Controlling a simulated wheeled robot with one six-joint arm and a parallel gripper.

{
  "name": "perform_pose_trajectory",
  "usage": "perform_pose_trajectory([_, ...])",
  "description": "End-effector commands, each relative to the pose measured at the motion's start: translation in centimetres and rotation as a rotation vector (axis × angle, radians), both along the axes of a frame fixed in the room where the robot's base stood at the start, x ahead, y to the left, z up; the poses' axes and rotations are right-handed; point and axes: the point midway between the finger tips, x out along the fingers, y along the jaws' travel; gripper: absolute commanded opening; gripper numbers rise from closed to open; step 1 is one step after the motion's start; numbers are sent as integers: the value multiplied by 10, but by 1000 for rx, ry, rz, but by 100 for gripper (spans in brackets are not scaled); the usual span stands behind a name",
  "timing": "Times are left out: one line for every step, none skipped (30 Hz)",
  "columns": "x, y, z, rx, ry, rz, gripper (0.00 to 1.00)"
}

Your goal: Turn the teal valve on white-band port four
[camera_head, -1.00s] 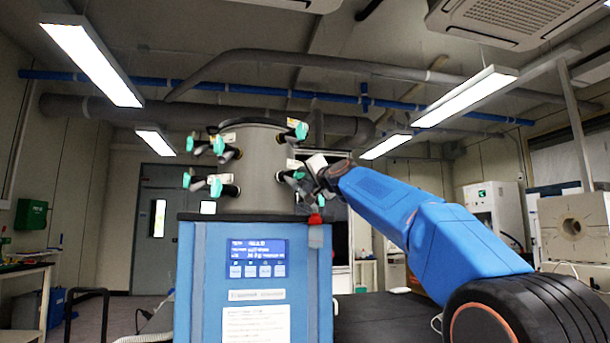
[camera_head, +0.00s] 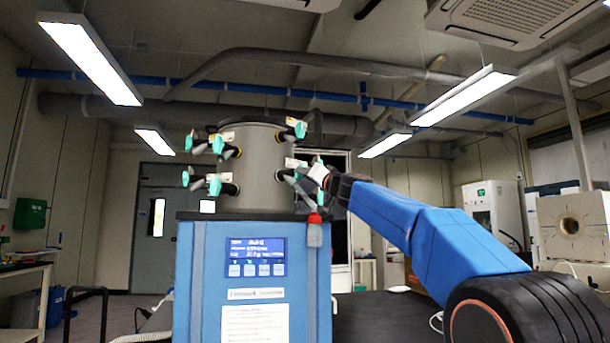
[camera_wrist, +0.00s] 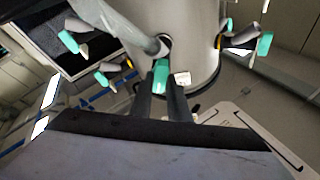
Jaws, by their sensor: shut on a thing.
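The grey drum (camera_head: 255,165) of the freeze dryer carries several ports with teal valves around its side. In the wrist view, my gripper (camera_wrist: 160,92) is shut on a teal valve (camera_wrist: 161,75) in the middle, its dark fingers on either side. A grey port tube (camera_wrist: 128,28) slants down to this valve's port, and a small white tag (camera_wrist: 182,78) sits just right of the valve. In the head view my gripper (camera_head: 326,182) is at the drum's right side. The port's number and band are too small to read.
Other teal valves stand close by: one on the right (camera_wrist: 264,44) and one on the left (camera_wrist: 68,41) in the wrist view. The blue cabinet (camera_head: 205,290) with its lit display is below the drum.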

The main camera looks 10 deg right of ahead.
Motion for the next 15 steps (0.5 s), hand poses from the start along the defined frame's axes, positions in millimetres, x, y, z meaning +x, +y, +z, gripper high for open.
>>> perform_pose_trajectory([2,-1,-2,-23,-9,0,0])
perform_pose_trajectory([2,-2,-2,-36,-18,-1,0])
perform_pose_trajectory([2,-2,-3,-59,-31,-1,0])
perform_pose_trajectory([2,-2,-3,-76,-41,0,0])
perform_pose_trajectory([2,-3,-3,-93,-51,-1,0])
perform_pose_trajectory([2,-3,-3,-119,-65,-1,0])
perform_pose_trajectory([2,-3,-3,-139,-78,0,0])
perform_pose_trajectory([2,-3,-3,-159,-89,0,0])
perform_pose_trajectory([3,-3,-3,-190,-107,0,0])
perform_pose_trajectory([3,-4,-3,-214,-121,-2,0])
perform_pose_trajectory([3,-5,-3,-240,-136,-1,0])
perform_pose_trajectory([3,-5,-3,-272,-155,-2,0])
perform_pose_trajectory([4,-5,-3,-297,-169,0,0])
perform_pose_trajectory([4,-6,-3,-321,-183,-1,0])
perform_pose_trajectory([5,-6,-3,-354,-202,0,0])
